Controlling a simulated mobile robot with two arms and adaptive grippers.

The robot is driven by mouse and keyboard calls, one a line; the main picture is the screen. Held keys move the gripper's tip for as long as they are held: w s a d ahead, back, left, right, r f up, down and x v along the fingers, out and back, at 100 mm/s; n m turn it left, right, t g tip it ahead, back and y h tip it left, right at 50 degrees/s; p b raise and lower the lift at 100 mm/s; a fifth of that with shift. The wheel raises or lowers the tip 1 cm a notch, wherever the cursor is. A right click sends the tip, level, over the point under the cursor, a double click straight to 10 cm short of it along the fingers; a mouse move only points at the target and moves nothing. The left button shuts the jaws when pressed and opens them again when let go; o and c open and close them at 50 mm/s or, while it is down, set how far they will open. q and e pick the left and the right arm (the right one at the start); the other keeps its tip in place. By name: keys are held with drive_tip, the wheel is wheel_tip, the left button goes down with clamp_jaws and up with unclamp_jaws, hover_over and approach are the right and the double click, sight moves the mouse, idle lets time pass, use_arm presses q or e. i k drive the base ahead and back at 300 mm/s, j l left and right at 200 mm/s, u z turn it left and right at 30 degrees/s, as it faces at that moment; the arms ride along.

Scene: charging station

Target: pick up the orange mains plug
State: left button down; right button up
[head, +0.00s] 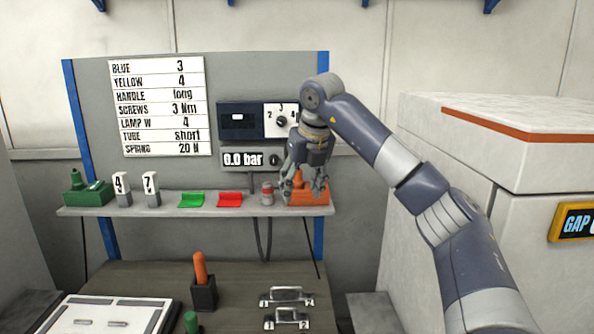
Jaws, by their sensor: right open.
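The orange mains plug (298,179) appears to be the small orange piece standing in an orange holder (313,197) at the right end of the shelf. My left gripper is out of view.
The grey shelf (235,207) also bears a green holder (87,192), number blocks, a green tray (192,200), a red tray (230,200) and a small red-and-grey cylinder (267,193). An orange handle (200,267) stands in a black block below. A white cabinet (545,185) is at right.

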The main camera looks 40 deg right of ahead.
sight(298, 183)
drive_tip(key=i+l, duration=0.35)
drive_tip(key=l, duration=0.15)
drive_tip(key=i+l, duration=0.4)
